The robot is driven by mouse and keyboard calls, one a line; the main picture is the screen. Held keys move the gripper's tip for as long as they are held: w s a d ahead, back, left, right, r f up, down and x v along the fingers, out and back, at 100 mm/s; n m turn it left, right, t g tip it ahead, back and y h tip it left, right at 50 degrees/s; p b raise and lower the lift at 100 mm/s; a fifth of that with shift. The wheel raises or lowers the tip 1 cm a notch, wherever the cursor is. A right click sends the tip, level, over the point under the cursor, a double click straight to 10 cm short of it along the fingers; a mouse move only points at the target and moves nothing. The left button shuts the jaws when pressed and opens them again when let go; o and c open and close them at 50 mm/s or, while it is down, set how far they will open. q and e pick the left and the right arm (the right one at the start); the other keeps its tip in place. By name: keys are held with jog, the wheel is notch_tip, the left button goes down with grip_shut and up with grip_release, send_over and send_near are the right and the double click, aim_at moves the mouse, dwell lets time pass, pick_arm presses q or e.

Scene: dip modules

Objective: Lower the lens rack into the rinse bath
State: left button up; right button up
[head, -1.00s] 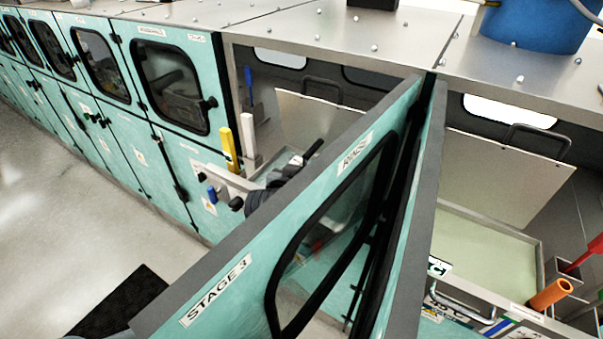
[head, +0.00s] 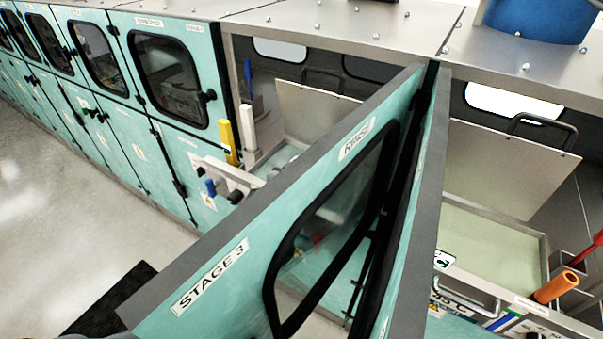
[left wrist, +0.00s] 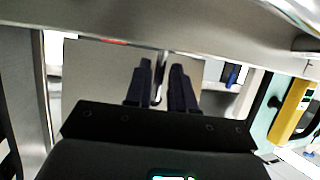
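The lens rack is not recognisable in any view. In the head view, an open teal door (head: 225,245) labelled RINSE and STAGE 3 stands across the middle. A bath with pale green liquid (head: 485,250) shows in the right bay. Part of another tray (head: 283,155) shows in the left bay, mostly behind the door. I cannot tell which bay the label belongs to. My left gripper (left wrist: 161,85) shows only in the left wrist view, two dark fingers before a grey panel. A thin metal bar lies between them; a grip is unclear. My right gripper is not in view.
A tilted grey lid (head: 510,175) with a black handle stands behind the right bath. An orange tube (head: 556,287) stands at its right. A yellow handle (head: 227,142) and a white one (head: 247,128) stand by the left bay.

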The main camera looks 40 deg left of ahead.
pick_arm(q)
jog(key=shift+o, duration=1.4)
jog(key=shift+f, duration=0.15)
jog(key=p+v, duration=0.6)
jog(key=shift+r, duration=0.3)
jog(key=shift+s+d+p, duration=0.3)
jog(key=shift+s+p, duration=0.25)
jog(key=shift+s, duration=0.1)
